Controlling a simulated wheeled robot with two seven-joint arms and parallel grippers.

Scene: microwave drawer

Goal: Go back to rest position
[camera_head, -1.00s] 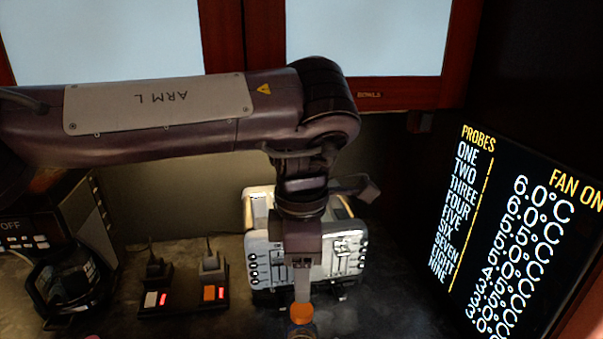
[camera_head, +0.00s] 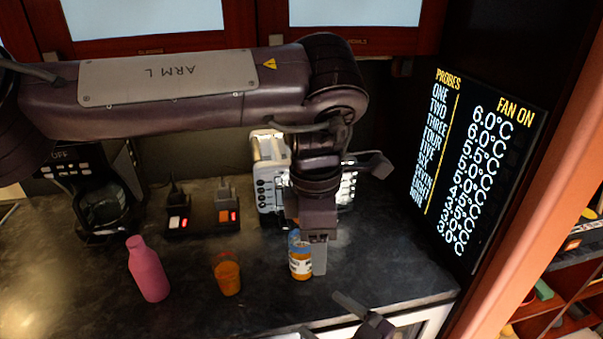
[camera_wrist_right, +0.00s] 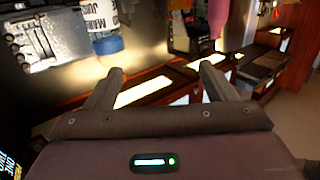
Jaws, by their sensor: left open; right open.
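My left gripper (camera_head: 307,250) hangs downward over the counter, open, at a small jar (camera_head: 301,263) with a white label and blue lid. One finger lies along the jar's right side in the picture; I cannot tell whether they touch. My right gripper (camera_head: 329,317) is at the bottom edge of the head view, in front of the counter. In the right wrist view its two fingers (camera_wrist_right: 160,82) are spread, with nothing between them. The labelled jar (camera_wrist_right: 105,25) shows beyond them at the upper left.
On the counter (camera_head: 200,310) stand a pink bottle (camera_head: 148,270), an orange glass (camera_head: 227,275), a coffee maker (camera_head: 105,205), two switch boxes and a toaster (camera_head: 268,180).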

